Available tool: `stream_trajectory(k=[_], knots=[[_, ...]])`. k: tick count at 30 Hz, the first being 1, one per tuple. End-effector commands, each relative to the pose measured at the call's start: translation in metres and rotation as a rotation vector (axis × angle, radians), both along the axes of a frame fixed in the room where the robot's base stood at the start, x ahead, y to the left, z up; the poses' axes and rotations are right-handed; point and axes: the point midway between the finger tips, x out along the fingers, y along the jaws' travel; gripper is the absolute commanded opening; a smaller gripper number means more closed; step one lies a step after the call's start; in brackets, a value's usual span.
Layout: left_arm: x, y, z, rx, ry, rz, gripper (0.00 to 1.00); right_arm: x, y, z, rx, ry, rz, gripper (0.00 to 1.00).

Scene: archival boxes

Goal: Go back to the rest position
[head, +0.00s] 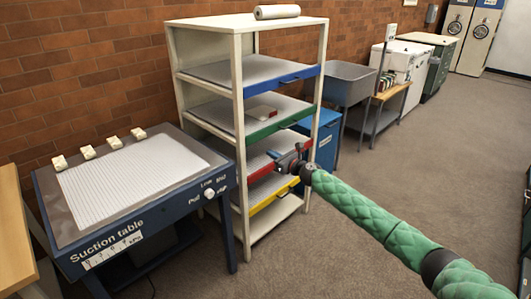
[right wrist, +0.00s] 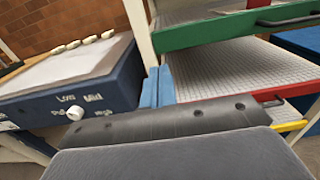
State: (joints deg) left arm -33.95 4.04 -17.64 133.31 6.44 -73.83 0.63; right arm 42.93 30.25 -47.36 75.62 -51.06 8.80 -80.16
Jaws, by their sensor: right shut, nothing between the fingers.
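My right arm, in a green quilted sleeve, reaches in from the lower right of the head view. Its gripper (head: 277,163) is in front of the shelf rack (head: 240,120), at the height of the red-fronted shelf (head: 263,170). I cannot tell whether it touches that shelf. In the right wrist view the two blue fingers (right wrist: 158,86) are together and empty, with the rack behind them on the right. My left gripper is in neither view.
A blue suction table (head: 145,210) stands left of the rack. A white roll (head: 277,12) lies on top. A grey sink (head: 349,82) stands behind. The carpet (head: 420,165) on the right is clear.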

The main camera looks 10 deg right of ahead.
Motion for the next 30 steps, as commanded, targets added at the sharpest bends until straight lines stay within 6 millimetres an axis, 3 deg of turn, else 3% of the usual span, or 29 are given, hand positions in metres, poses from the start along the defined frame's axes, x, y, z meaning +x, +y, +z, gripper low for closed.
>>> stream_trajectory(k=[9, 16, 23, 26, 30], knots=[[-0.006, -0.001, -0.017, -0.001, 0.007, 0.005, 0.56, -0.018, -0.013, -0.001, 0.007, 0.007, 0.001, 0.0], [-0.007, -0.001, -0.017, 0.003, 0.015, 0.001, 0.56, -0.011, -0.024, 0.001, 0.141, 0.088, -0.062, 0.0], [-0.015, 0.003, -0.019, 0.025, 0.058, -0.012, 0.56, 0.007, -0.058, 0.016, 0.479, 0.204, -0.28, 0.0], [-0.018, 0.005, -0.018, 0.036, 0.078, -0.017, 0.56, 0.006, -0.067, 0.034, 0.681, 0.245, -0.368, 0.0], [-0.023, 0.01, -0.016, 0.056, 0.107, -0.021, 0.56, -0.003, -0.078, 0.076, 1.016, 0.293, -0.479, 0.0]])
